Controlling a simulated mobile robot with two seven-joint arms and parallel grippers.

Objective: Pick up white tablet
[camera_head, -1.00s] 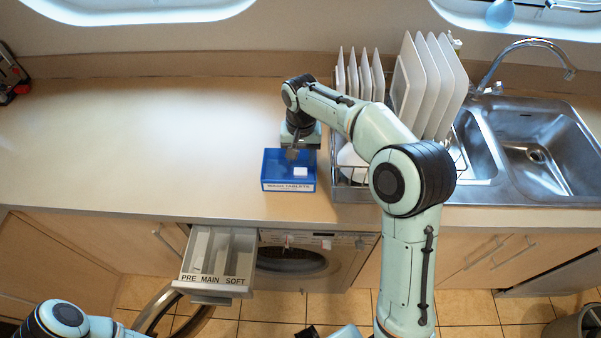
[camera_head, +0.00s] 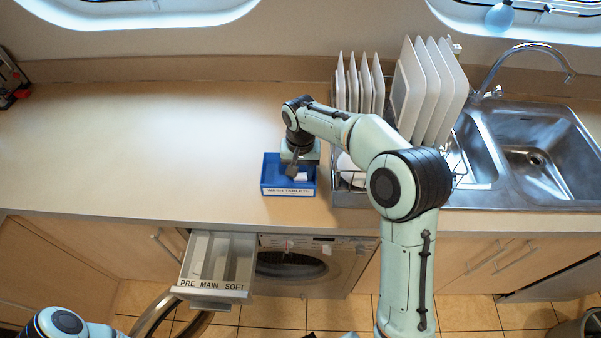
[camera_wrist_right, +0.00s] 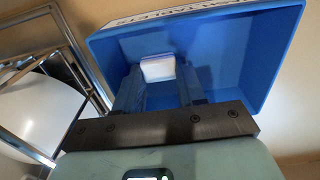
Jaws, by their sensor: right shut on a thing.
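The white tablet (camera_wrist_right: 157,68) is in the blue box, between the two fingers of my right gripper (camera_wrist_right: 158,82) in the right wrist view. In the head view the tablet (camera_head: 301,177) shows as a small pale block beside the gripper (camera_head: 292,170). The right gripper reaches down into the blue box (camera_head: 268,186) and is shut on the tablet. The blue box (camera_wrist_right: 240,50) stands on the counter and its front carries a white label. My left arm shows at the bottom left, but its gripper is out of view.
A dish rack (camera_head: 348,196) with several white plates (camera_head: 412,95) stands right of the box, near the sink (camera_head: 540,150). Below the counter, a drawer (camera_head: 217,262) marked PRE, MAIN, SOFT is pulled out. The counter (camera_head: 140,140) left of the box is clear.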

